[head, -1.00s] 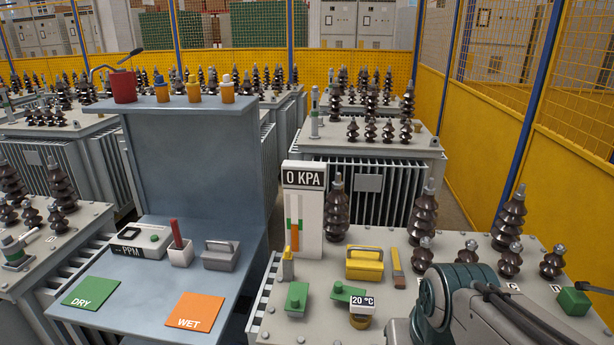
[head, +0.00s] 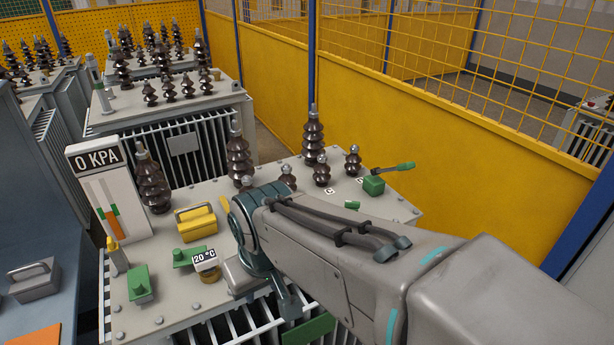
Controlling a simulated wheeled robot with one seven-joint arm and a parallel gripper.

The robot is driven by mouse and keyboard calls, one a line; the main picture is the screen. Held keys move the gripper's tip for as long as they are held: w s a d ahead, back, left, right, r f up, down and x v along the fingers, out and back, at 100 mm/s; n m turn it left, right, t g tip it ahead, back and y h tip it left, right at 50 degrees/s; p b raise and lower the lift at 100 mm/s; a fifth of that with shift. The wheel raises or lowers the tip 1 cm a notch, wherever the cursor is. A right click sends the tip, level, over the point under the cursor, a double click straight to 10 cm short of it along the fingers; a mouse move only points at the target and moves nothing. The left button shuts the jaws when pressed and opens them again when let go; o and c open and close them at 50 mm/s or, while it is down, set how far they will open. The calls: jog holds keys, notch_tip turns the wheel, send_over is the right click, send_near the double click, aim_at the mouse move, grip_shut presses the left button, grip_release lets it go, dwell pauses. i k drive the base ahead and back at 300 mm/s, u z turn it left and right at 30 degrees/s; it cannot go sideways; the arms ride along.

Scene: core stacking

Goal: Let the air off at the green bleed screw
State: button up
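Several green parts show on the grey transformer top (head: 172,322) in front of me, and I cannot tell for sure which is the bleed screw. A green block with a green-handled lever (head: 374,185) sits at its right back. A small green piece (head: 352,205) lies just left of that. A white gauge (head: 100,192) reads 0 KPA. My arm crosses the transformer from the lower right.
Tall brown bushings (head: 238,152) stand along the transformer's back edge. A yellow-handled block (head: 196,222) sits mid-left. A blue-grey bench (head: 35,240) stands at the left, with a grey-handled block (head: 33,280) on it. A yellow fence (head: 430,150) closes off the back right.

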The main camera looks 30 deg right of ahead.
aim_at(354, 206)
jog(key=k, duration=1.15)
jog(key=z, duration=0.9)
jog(key=i, duration=1.15)
jog(key=u, duration=0.7)
